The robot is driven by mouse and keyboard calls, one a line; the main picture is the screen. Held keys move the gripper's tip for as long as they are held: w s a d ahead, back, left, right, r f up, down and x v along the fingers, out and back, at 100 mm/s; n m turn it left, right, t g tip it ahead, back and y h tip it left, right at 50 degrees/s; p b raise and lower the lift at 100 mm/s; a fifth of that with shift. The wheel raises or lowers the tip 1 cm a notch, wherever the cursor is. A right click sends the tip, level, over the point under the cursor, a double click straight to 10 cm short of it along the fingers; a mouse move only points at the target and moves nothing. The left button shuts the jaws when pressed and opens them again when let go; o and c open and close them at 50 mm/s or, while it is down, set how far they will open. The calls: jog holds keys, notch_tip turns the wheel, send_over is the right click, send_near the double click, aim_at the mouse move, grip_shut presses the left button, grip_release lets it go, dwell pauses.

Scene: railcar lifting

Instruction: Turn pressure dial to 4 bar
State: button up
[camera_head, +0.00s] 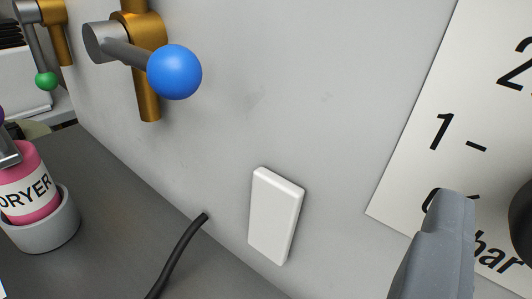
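A white dial plate (425,165) fills the right side, on the grey wall. It shows black marks "1 -", part of a "2" at the top right, and "bar" at the bottom; the 4 mark is not in view. A black rounded part (523,222), perhaps the dial knob, is cut off by the right edge. One grey finger of my gripper (446,240) shows at the lower right, in front of the plate, left of the black part. It covers a mark below the 1. The other finger is not seen, and contact cannot be told.
A blue ball-ended lever (175,72) on a brass pipe sticks out at the upper left. A green-ended lever (46,81) is farther left. A white wall box (275,215), black cable (181,255) and pink bottle (30,185) in a grey holder (45,232) lie below.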

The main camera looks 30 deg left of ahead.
jog(key=s+b, duration=0.1)
jog(key=s, duration=1.1)
jog(key=shift+s, duration=0.2)
jog(key=shift+d, duration=0.1)
jog(key=shift+r, duration=0.1)
jog(key=s+a+r+m+g+h+b, duration=0.1)
jog(key=s+r, duration=0.1)
jog(key=r, duration=0.9)
jog(key=s+a+r+m+h+b, duration=0.1)
jog(key=s+r+m+b, duration=0.1)
jog(key=r, duration=0.9)
jog(key=s+d+r+n+g+y+b, duration=0.1)
jog(key=s+d+r+y+b, duration=0.1)
jog(key=s+r, duration=1.6)
jog(key=shift+s+r+n+g, duration=0.3)
jog(key=shift+s+r, duration=0.1)
jog(key=shift+s, duration=0.75)
